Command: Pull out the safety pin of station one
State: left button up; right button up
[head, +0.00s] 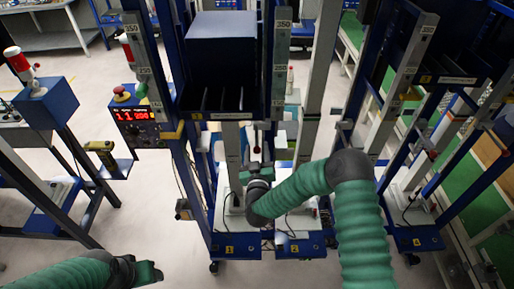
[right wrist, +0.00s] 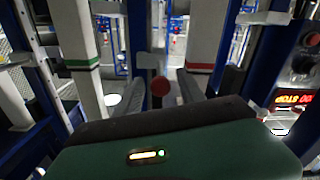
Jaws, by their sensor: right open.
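Station one is the blue and white frame whose base carries a yellow label 1 (head: 229,250) in the head view. My right gripper (head: 256,160) reaches in beside its grey post, small and partly hidden by my own wrist. In the right wrist view the right gripper (right wrist: 160,90) is open, with a grey finger on either side. A round red knob (right wrist: 160,86) shows in the gap between the fingers; it may be the safety pin's head. I cannot tell whether it lies between the fingertips or beyond them. My left gripper (head: 148,272) is low at the left, away from the station.
A control box with a red lit display (head: 135,114) is at the left of the station. A station labelled 2 (head: 285,247) adjoins on the right; station 4 (head: 417,242) stands farther right. Upright posts crowd the right gripper. The floor at the left is partly clear.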

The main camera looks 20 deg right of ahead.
jog(key=shift+w, duration=0.25)
jog(key=shift+c, duration=0.5)
grip_shut()
dwell(0.8)
